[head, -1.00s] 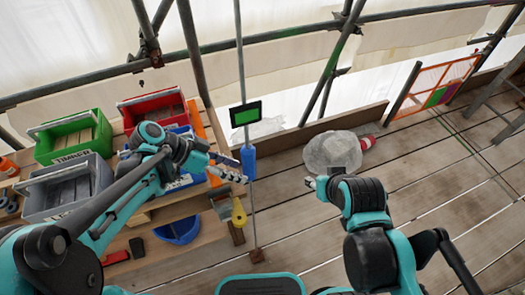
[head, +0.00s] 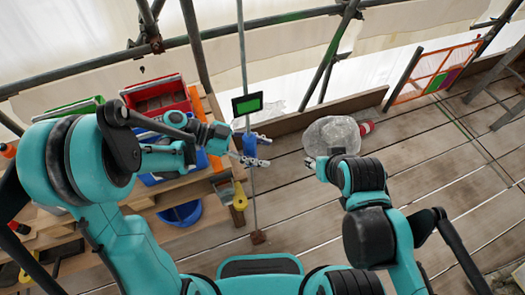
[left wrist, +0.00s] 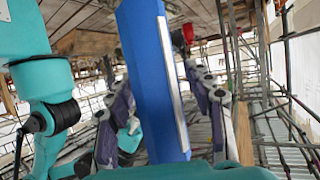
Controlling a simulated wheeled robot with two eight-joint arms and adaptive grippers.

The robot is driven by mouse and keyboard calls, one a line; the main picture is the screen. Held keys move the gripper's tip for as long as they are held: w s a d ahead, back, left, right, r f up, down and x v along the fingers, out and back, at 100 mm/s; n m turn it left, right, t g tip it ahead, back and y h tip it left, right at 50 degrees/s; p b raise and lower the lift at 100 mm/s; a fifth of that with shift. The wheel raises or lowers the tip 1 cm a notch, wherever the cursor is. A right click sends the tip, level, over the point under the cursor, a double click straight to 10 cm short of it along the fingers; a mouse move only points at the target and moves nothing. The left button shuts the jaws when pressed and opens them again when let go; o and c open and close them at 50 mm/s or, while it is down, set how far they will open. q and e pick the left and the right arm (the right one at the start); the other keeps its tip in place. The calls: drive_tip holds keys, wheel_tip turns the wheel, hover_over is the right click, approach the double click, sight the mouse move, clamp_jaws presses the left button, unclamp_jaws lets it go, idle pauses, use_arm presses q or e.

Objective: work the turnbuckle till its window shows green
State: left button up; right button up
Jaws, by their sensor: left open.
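The turnbuckle has a blue body (head: 250,143) on a thin upright rod (head: 242,50). A black-framed panel with a green face (head: 247,104) sits on the rod just above it. My left gripper (head: 264,151) is open, with its two fingers reaching past the blue body at different heights. In the left wrist view the blue body (left wrist: 152,85) stands large between the spread fingers, with a pale strip along its side. I cannot tell whether a finger touches it. My right gripper (head: 316,163) is beside the clear plastic bag; its jaws are too small to read.
A red bin (head: 160,95) and other bins stand on the wooden bench at left, partly behind my left arm. A yellow-handled tool (head: 239,196) hangs near the rod.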

use_arm(q)
drive_tip(key=shift+d+f, duration=0.1)
drive_tip(key=shift+d, duration=0.15)
clamp_jaws()
drive_tip(key=shift+n+t, duration=0.3)
drive_tip(key=shift+w+a+n+t+y+b, duration=0.15)
drive_tip(key=shift+w+n+t+b, duration=0.15)
drive_tip(key=shift+n+t, duration=0.7)
drive_tip(key=shift+w+d+n+t+y+b, duration=0.1)
drive_tip(key=shift+w+n+t+y+b, duration=0.15)
drive_tip(key=shift+n+t, duration=0.7)
drive_tip(key=shift+w+a+n+t+y+b, duration=0.1)
drive_tip(key=shift+w+n+t+b, duration=0.2)
drive_tip(key=shift+n+t, duration=0.65)
drive_tip(key=shift+t, duration=0.3)
